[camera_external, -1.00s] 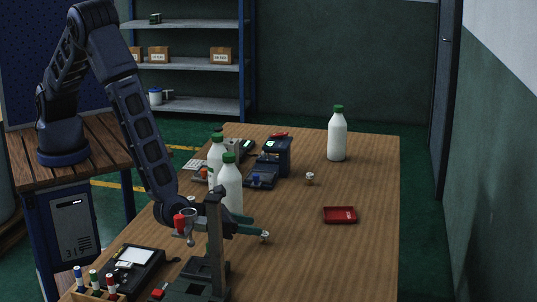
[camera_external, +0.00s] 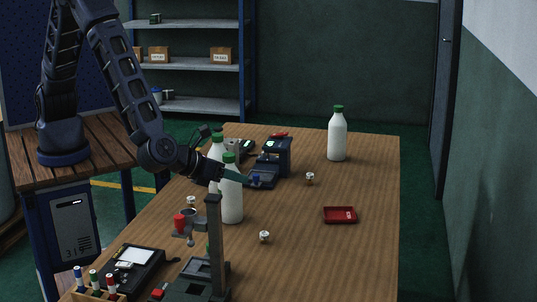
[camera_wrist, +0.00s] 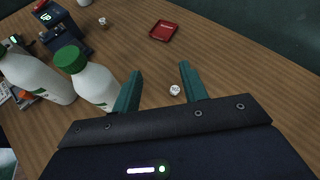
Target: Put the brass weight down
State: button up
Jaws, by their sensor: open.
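A small, pale, brass-toned piece (camera_external: 264,236), which looks like the brass weight, rests on the wooden table (camera_external: 290,265) towards the front. In the wrist view it (camera_wrist: 175,90) lies on the wood beyond the gap between my fingers, nearer the right finger. My gripper (camera_external: 240,180) is above the table, by the white bottles' green caps. Its two teal fingers (camera_wrist: 160,75) are apart with nothing between them. Similar small pieces stand further back (camera_external: 310,178) and at the left (camera_external: 191,201). They are too small to tell apart well.
White bottles with green caps (camera_external: 231,197) stand close to my gripper, and another (camera_external: 337,137) stands at the back. A red tray (camera_external: 340,215) lies at the right. A grey stand with a post (camera_external: 214,250) is in front. The table's right middle is mostly clear.

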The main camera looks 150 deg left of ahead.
jog(key=s+d+r+n+h, duration=0.3)
jog(key=s+d+r+n, duration=0.2)
jog(key=s+d+r, duration=0.35)
jog(key=s+d+r+n+h, duration=0.2)
jog(key=s+d+r+n, duration=0.3)
jog(key=s+r, duration=0.6)
jog(key=s+d+r+n+t+h, duration=0.1)
jog(key=s+d+r+n+h, duration=0.2)
jog(key=s+d, duration=0.6)
jog(key=s+d+r+n+t+h, duration=0.2)
jog(key=s+d, duration=0.7)
jog(key=s, duration=0.5)
notch_tip(320, 180, up, 2)
jog(key=n+h, duration=0.1)
jog(key=h, duration=0.1)
jog(key=shift+s+d+n+t+h, duration=0.25)
jog(key=shift+d+n+t+h, duration=0.05)
jog(key=shift+d, duration=0.1)
jog(key=shift+o, duration=0.3)
jog(key=shift+r, duration=0.1)
